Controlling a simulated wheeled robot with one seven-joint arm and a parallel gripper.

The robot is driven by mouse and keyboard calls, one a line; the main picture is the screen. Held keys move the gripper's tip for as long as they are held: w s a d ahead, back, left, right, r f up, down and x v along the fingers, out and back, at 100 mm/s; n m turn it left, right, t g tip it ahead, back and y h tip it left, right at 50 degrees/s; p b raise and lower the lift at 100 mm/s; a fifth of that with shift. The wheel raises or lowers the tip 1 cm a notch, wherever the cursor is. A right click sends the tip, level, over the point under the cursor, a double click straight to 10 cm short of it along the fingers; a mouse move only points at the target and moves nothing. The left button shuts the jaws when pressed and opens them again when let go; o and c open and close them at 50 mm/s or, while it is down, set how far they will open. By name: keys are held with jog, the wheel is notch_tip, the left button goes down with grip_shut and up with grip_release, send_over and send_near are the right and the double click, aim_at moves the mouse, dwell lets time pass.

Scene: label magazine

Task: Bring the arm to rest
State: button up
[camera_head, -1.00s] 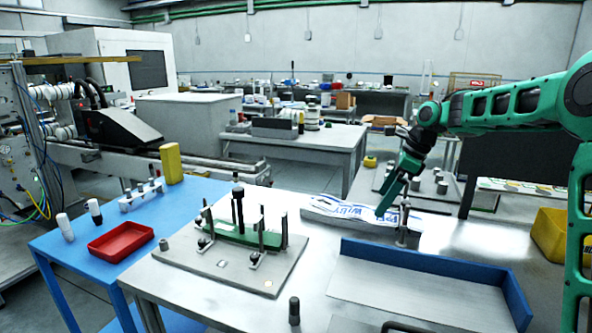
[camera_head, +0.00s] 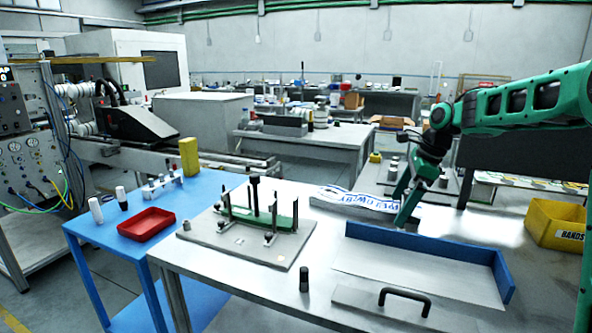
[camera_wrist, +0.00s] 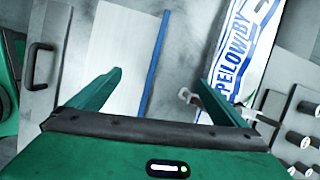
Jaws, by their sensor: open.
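My arm reaches in from the right in the head view, and my gripper (camera_head: 408,203) hangs over the metal table (camera_head: 200,262), between the printed label stack and the blue-edged tray. In the wrist view my gripper (camera_wrist: 160,85) shows two green fingers spread apart with nothing between them. The white label stack with blue lettering (camera_head: 358,199) lies on the table left of my gripper; in the wrist view it shows (camera_wrist: 243,50) beyond the right finger. I cannot tell the fingers' exact height above the table.
A blue-walled tray (camera_head: 420,240) and a plate with a black handle (camera_head: 350,300) lie at the table's front right. A fixture plate with posts (camera_head: 240,240) stands at the left. A blue side table holds a red tray (camera_head: 147,222). A yellow bin (camera_head: 556,222) stands at the right.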

jog(key=s+d+n+h, duration=0.2)
jog(key=s+d+n, duration=0.25)
jog(key=s, duration=0.75)
jog(key=s+d+n+h, duration=0.1)
jog(key=s+d+n, duration=0.35)
jog(key=s, duration=0.75)
jog(key=s+d+f+n, duration=0.1)
jog(key=s+f+n, duration=0.1)
jog(key=s, duration=0.7)
jog(key=s+d+f+n+g, duration=0.1)
jog(key=s+d+f+n, duration=0.1)
jog(key=s, duration=0.8)
notch_tip(320, 180, down, 2)
jog(key=shift+s+d+f+n+g, duration=0.2)
jog(key=shift+n+g, duration=0.1)
jog(key=shift+n, duration=0.5)
jog(key=shift+a, duration=0.1)
